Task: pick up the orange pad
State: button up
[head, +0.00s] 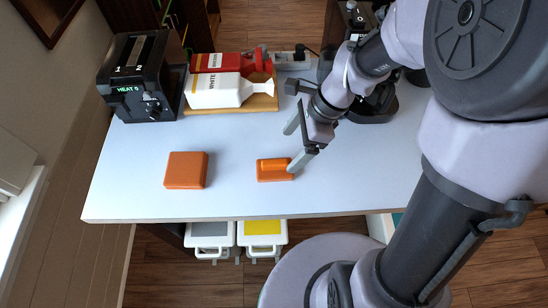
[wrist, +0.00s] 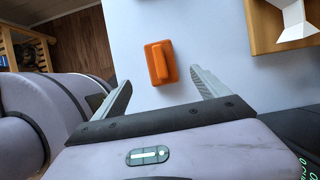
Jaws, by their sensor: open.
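Two orange things lie on the white tabletop. A plain, thick, square orange block (head: 186,170) with rounded edges is at the left. A smaller orange pad with a raised grip bar (head: 275,170) lies to its right; this one also shows in the wrist view (wrist: 160,63), upper middle. My gripper (head: 294,146) is open and empty, with its fingers spread above the table just up and right of the ridged pad. In the wrist view the pad lies beyond and between the fingertips, apart from both. The square block is not seen in the wrist view.
A black device is behind my arm. The table's front edge is clear; drawers hang below.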

aim_at(278, 162)
jog(key=b+x, duration=0.5)
jog(key=x, duration=0.6)
jog(key=shift+w+a+f, duration=0.1)
jog(key=shift+a+f, duration=0.05)
jog(key=shift+f, duration=0.1)
jog(key=shift+r, duration=0.2)
jog(key=c, duration=1.5)
jog(key=shift+o, duration=0.2)
jog(key=shift+r, duration=0.1)
